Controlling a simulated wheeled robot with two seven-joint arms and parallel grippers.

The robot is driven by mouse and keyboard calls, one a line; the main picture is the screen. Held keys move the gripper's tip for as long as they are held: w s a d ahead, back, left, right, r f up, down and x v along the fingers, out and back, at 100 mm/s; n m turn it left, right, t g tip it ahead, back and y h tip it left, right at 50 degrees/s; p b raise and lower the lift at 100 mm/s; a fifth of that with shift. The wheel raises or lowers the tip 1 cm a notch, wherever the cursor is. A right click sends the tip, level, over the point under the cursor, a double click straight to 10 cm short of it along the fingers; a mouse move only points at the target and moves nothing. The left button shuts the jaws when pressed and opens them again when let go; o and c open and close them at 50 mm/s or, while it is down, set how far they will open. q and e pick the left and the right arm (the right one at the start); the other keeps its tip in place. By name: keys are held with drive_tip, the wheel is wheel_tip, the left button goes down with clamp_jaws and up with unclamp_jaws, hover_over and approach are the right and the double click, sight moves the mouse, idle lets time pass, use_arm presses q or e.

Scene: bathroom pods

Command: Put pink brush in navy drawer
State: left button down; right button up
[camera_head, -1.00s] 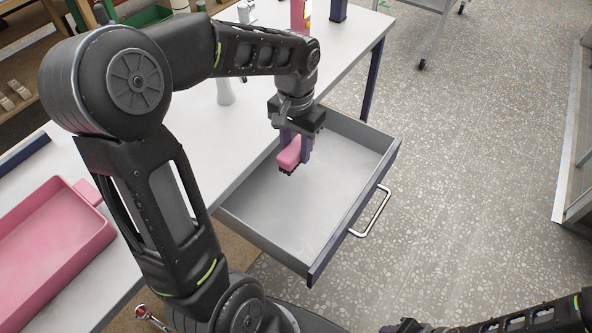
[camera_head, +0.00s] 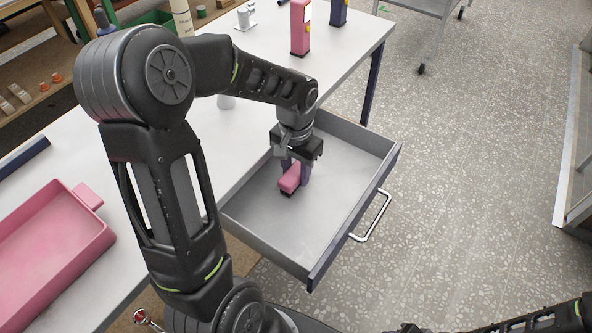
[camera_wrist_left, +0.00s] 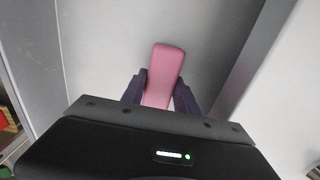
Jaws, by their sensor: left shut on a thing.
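The navy drawer (camera_head: 318,263) is pulled open below the white table, with a grey inside, a navy front and a metal handle. My left gripper (camera_head: 295,174) is inside the drawer's outline, shut on the pink brush (camera_head: 290,179), with its dark bristles facing down. The brush is low, at or close to the drawer floor; I cannot tell whether it touches. In the left wrist view the pink brush (camera_wrist_left: 163,75) sits between the two fingers (camera_wrist_left: 160,92). My right gripper is not clearly seen; only part of my right arm shows at the lower right.
A pink tray (camera_head: 105,240) lies on the white table (camera_head: 85,150) at the left. A pink bottle (camera_head: 300,28) and a navy one (camera_head: 338,12) stand at the table's far end. A wheeled cart (camera_head: 440,12) is at the back. The floor right of the drawer is clear.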

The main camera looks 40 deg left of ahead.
sight(296, 170)
use_arm(q)
drive_tip(key=shift+f, duration=0.25)
drive_tip(key=c, duration=0.9)
unclamp_jaws()
drive_tip(key=shift+r, duration=0.1)
wheel_tip(296, 170, up, 12)
drive_tip(key=shift+r+p, duration=0.2)
drive_tip(key=shift+p, duration=0.15)
